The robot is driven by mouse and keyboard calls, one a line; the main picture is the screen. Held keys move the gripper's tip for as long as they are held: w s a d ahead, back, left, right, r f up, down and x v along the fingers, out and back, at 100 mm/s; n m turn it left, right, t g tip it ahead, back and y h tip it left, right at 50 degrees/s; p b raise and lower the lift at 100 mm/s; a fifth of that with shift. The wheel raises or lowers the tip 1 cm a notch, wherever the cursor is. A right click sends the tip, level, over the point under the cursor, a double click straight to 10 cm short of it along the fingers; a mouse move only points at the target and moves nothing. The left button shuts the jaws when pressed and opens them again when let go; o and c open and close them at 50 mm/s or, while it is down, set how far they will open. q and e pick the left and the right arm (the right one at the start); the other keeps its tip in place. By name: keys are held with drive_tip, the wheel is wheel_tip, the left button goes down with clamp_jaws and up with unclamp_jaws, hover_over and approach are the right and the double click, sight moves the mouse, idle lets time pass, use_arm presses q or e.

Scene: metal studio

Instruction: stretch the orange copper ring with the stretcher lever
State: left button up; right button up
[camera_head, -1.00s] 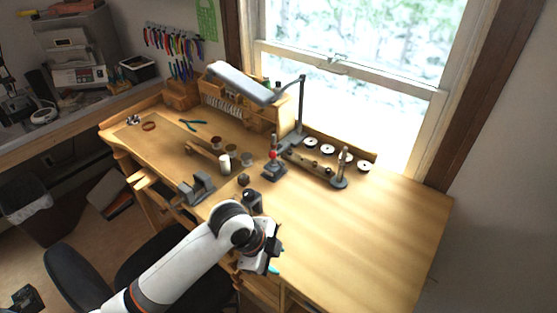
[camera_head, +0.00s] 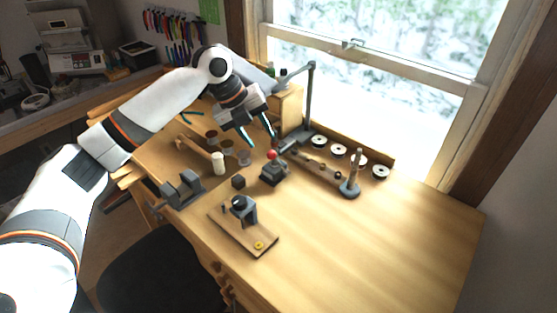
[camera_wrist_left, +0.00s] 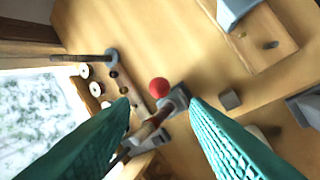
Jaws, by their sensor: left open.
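The stretcher lever shows as a red ball knob (camera_head: 272,155) on a small dark stand (camera_head: 272,176) on the workbench. My left gripper (camera_head: 261,139) is open with teal fingers pointing down, just behind and above the knob. In the left wrist view the red knob (camera_wrist_left: 159,88) lies in the gap between the two open fingers (camera_wrist_left: 158,101), apart from both. The stand's dark and brownish parts (camera_wrist_left: 150,128) show below it there. I cannot make out the orange copper ring for certain. My right gripper is not in view.
A wooden board (camera_head: 229,236) with a dark fixture and a small yellow piece lies at the front. A post (camera_head: 354,172) stands right. The bench's right side is clear.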

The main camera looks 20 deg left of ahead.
sight(274, 158)
use_arm(q)
drive_tip(key=p+x, duration=0.3)
drive_tip(key=x, duration=0.6)
drive_tip(key=shift+d+f, duration=0.15)
drive_tip(key=shift+x, duration=0.9)
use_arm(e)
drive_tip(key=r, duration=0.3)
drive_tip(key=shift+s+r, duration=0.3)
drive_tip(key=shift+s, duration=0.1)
use_arm(q)
drive_tip(key=shift+c, duration=0.2)
clamp_jaws()
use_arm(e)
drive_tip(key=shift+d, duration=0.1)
